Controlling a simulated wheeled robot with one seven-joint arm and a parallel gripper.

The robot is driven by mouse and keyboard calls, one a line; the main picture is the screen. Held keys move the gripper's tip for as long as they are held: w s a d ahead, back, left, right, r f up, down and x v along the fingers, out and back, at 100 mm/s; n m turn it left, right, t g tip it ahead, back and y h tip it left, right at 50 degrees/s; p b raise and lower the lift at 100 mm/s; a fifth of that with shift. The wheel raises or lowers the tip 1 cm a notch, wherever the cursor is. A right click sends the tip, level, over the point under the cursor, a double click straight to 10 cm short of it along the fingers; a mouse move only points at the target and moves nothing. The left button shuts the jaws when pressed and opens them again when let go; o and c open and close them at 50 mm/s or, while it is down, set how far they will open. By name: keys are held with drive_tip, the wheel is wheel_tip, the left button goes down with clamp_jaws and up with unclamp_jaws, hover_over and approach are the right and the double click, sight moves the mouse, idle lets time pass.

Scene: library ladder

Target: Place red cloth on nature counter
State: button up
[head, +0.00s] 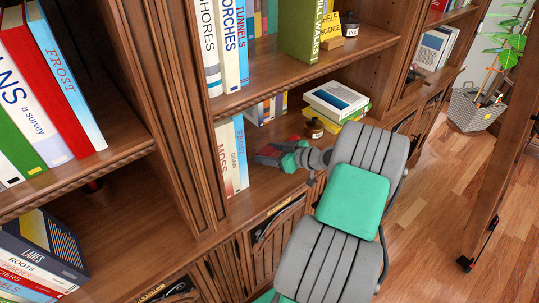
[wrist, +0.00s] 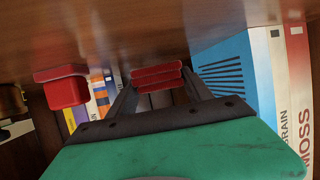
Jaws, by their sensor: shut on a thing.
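My gripper (head: 270,155) reaches into the lower shelf bay in the head view, just above or at the wooden counter (head: 258,198). In the wrist view, my gripper (wrist: 160,88) is shut on the folded red cloth (wrist: 157,75), which sits between the two dark fingertips. The wooden surface (wrist: 130,30) lies close to the cloth; I cannot tell whether they touch. A second red item (wrist: 66,88) shows to the left of the fingers. In the head view my gripper mostly hides the held cloth.
Upright books, including one marked MOSS (head: 223,157), stand left of my gripper. Stacked books (head: 336,98) and a small dark jar (head: 314,128) stand behind it. A shelf board (head: 290,72) runs overhead. A grey basket with a plant (head: 474,108) stands on the floor at right.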

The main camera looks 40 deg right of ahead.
drive_tip(key=shift+d+f, duration=0.1)
drive_tip(key=shift+f, duration=0.95)
drive_tip(key=o, duration=1.3)
drive_tip(key=shift+r, duration=0.1)
drive_tip(key=shift+o, duration=0.2)
drive_tip(key=shift+r, duration=0.15)
drive_tip(key=b+v, duration=0.1)
drive_tip(key=v, duration=1.1)
drive_tip(key=shift+b, duration=0.3)
